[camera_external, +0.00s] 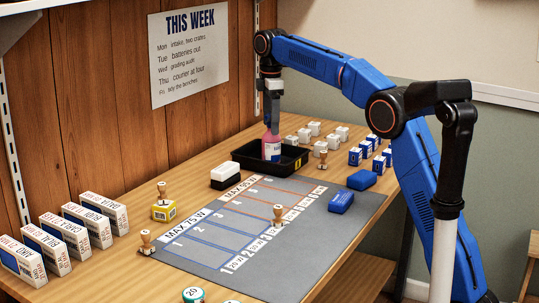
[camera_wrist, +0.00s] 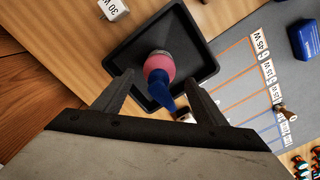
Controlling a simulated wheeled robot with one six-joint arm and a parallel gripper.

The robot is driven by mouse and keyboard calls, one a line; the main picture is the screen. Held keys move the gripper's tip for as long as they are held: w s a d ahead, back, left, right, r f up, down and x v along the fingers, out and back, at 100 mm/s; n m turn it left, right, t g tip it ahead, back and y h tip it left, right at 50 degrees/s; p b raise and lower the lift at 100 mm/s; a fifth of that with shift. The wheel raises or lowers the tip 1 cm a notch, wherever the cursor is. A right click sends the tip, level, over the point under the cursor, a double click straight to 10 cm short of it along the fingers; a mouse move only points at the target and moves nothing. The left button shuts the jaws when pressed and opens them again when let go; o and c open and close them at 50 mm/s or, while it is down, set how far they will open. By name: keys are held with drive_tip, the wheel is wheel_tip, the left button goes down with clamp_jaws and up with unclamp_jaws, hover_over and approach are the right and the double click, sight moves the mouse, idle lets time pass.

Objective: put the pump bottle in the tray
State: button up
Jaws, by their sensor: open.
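The pink pump bottle (camera_external: 272,150) with a pale label stands upright inside the black tray (camera_external: 246,165). In the wrist view the bottle (camera_wrist: 159,66) shows from above, with its blue pump head toward the camera, inside the tray (camera_wrist: 126,60). My gripper (camera_external: 272,112) is just above the bottle, pointing down. In the wrist view my gripper (camera_wrist: 161,84) is open, with one finger on each side of the pump head and gaps visible. The bottle's base is hidden by the tray wall in the external view.
A grey mat (camera_external: 258,259) with printed lanes lies in front of the tray. A black-and-white block (camera_external: 232,176) sits beside the tray. White boxes (camera_external: 305,136) and blue boxes (camera_external: 365,148) stand behind and to the right. Wooden stamps (camera_external: 278,215) stand around the mat.

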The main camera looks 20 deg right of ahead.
wheel_tip(320, 180, up, 6)
drive_tip(key=shift+f, duration=0.15)
drive_tip(key=shift+r, duration=0.3)
drive_tip(key=shift+d+r, duration=0.1)
drive_tip(key=shift+d, duration=0.05)
drive_tip(key=s+d+m+t, duration=0.2)
drive_tip(key=s+d+m, duration=0.7)
drive_tip(key=s+d, duration=1.4)
drive_tip(key=s+d+f+m+t, duration=0.1)
drive_tip(key=s+d+f+m, duration=0.3)
drive_tip(key=s+f, duration=0.8)
drive_tip(key=s+d+f+m+t, duration=0.1)
drive_tip(key=s+d+f+m, duration=0.4)
drive_tip(key=s+f, duration=0.6)
drive_tip(key=s+d, duration=0.2)
drive_tip(key=s, duration=0.1)
drive_tip(key=shift+s+d+f+t, duration=0.15)
drive_tip(key=shift+s+f+t, duration=0.25)
